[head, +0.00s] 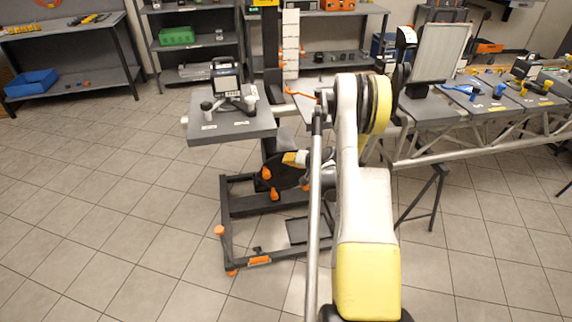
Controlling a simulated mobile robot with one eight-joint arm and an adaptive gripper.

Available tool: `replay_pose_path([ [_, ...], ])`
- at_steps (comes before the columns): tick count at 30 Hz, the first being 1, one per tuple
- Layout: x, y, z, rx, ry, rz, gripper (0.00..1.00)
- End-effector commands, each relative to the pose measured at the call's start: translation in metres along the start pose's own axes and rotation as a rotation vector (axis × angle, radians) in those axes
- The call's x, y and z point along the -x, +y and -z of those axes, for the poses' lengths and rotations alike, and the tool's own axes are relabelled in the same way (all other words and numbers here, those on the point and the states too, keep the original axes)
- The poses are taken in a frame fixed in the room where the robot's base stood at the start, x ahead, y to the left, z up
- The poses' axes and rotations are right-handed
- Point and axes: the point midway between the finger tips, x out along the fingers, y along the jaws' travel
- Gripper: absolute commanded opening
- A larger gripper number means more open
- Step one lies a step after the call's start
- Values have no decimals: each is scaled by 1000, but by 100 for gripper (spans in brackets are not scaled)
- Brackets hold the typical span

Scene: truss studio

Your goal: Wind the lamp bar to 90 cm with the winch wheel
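A dark wheel (268,182) with orange knobs, which looks like the winch wheel, sits low on a black stand, partly hidden by my arm. A white strip with marks (290,45) stands upright behind it, beside a dark post (270,50). A silver bar (277,110) runs level behind a grey shelf and looks like part of the lamp bar; I cannot read its height. My arm reaches forward in front of the stand. The end of my arm is mostly hidden by its own links near the wheel, so I cannot tell what the fingers do or whether they touch it.
The stand's black base frame (226,222) has orange feet. A grey shelf (240,130) with a device juts out left. A silver truss (480,140) with tools on grey boards extends right. Shelving with a green bin (177,36) lines the back. Tiled floor is clear at left.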

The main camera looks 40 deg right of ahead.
Motion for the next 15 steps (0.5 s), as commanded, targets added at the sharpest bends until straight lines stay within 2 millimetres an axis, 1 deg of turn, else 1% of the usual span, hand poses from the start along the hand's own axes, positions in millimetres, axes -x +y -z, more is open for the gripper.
replay_pose_path([
  [1,-13,1,-3,2,-2,2,0],
  [9,-72,1,-3,2,-3,1,0],
  [10,-77,1,-3,2,-2,1,0],
  [15,-94,1,-21,1,-2,0,0],
])
